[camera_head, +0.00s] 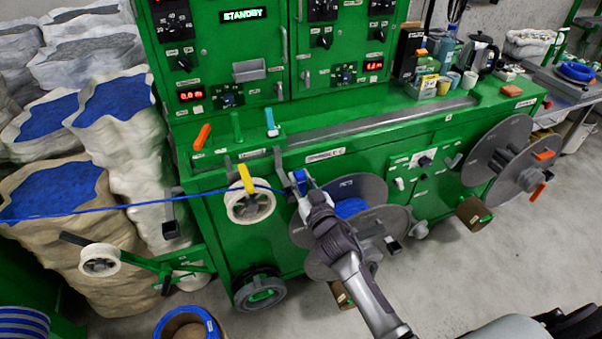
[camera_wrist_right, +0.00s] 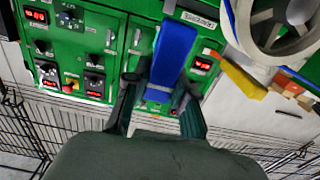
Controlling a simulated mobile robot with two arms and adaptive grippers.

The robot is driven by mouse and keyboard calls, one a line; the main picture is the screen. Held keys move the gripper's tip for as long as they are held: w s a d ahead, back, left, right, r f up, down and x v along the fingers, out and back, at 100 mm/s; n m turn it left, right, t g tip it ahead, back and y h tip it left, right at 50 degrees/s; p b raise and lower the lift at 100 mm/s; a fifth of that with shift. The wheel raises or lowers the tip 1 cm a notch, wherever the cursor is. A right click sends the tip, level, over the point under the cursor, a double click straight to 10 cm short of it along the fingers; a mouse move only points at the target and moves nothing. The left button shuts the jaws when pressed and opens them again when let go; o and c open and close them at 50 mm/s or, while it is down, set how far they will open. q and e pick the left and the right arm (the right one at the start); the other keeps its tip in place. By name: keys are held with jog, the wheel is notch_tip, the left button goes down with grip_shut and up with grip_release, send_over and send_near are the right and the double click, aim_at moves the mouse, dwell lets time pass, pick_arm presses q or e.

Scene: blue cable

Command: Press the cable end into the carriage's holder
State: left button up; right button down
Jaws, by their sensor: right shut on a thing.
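My right gripper (camera_head: 300,183) is in front of the green machine, beside the large grey reel (camera_head: 372,190). It is shut on a blue bar (camera_wrist_right: 176,50), which runs up from between the fingers in the right wrist view. The bar looks thicker and flatter than the cable; whether it is the cable's end piece or a handle I cannot tell. The blue cable (camera_head: 130,206) comes in from the left edge and runs over the white pulley (camera_head: 265,205) towards my right gripper. The gripper hides where it ends. I cannot make out the carriage's holder. My left gripper is not in view.
A yellow handle (camera_head: 246,178) stands at the pulley. Orange (camera_head: 203,137) and light blue (camera_head: 270,120) handles stand above on the machine. A smaller pulley (camera_head: 100,260) sits on a green arm at left. Bulky sacks (camera_head: 80,190) crowd the left. Floor at lower right is mostly clear.

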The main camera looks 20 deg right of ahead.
jog(key=shift+w+a+f+b, duration=0.1)
jog(key=shift+w+f+b, duration=0.55)
jog(key=shift+w+b, duration=0.4)
jog(key=shift+w+f+b, duration=0.7)
jog(key=shift+w+b, duration=0.2)
jog(key=shift+w, duration=0.3)
jog(key=shift+w+a+f+b, duration=0.1)
jog(key=shift+w+f+b, duration=0.55)
jog(key=shift+w+b, duration=0.4)
jog(key=shift+f+b, duration=1.8)
jog(key=shift+f, duration=0.35)
dwell(0.5)
jog(key=c, duration=0.9)
grip_release()
